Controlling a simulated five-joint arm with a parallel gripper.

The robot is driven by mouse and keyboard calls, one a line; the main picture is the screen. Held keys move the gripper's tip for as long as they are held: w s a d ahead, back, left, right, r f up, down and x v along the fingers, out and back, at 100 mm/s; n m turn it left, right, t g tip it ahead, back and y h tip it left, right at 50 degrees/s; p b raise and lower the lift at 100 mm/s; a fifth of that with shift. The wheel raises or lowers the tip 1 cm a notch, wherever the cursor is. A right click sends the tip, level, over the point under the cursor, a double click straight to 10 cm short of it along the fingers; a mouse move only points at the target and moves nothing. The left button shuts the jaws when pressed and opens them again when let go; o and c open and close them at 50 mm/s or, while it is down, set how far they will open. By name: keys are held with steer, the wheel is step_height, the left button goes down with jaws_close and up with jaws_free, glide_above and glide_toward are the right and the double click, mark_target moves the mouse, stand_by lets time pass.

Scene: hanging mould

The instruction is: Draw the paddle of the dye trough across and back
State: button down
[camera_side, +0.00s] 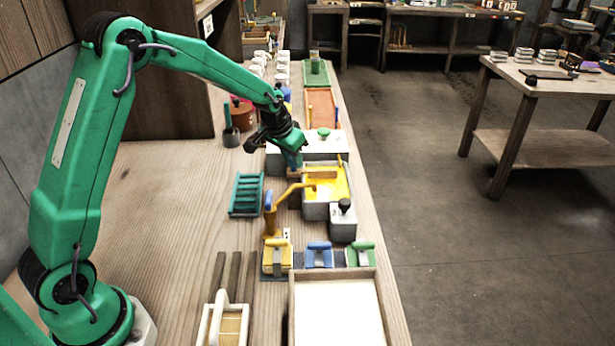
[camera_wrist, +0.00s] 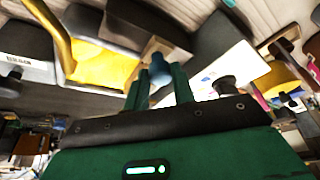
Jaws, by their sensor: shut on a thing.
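The dye trough (camera_side: 309,209) is a grey box holding yellow dye; its yellow inside (camera_wrist: 95,68) also shows in the wrist view. My gripper (camera_side: 293,165) is at the trough's far left end. In the wrist view my green fingers (camera_wrist: 158,82) are shut around the blue grip (camera_wrist: 159,66) of the paddle. A brown piece (camera_wrist: 150,42), seemingly the paddle's wooden part, lies beside the grip towards the yellow. Most of the paddle is hidden by my gripper in the side view.
A yellow curved spout (camera_side: 292,190) reaches over the trough's left side. A grey block with a black knob (camera_side: 343,220) stands at its near end. A white-topped block with a green knob (camera_side: 324,144) stands behind. A teal rack (camera_side: 246,195) lies left.

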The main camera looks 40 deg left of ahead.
steer(key=shift+s+d, duration=1.65)
steer(key=shift+s, duration=0.2)
steer(key=c, duration=1.2)
jaws_free()
steer(key=shift+v, duration=3.95)
steer(key=shift+o, duration=0.2)
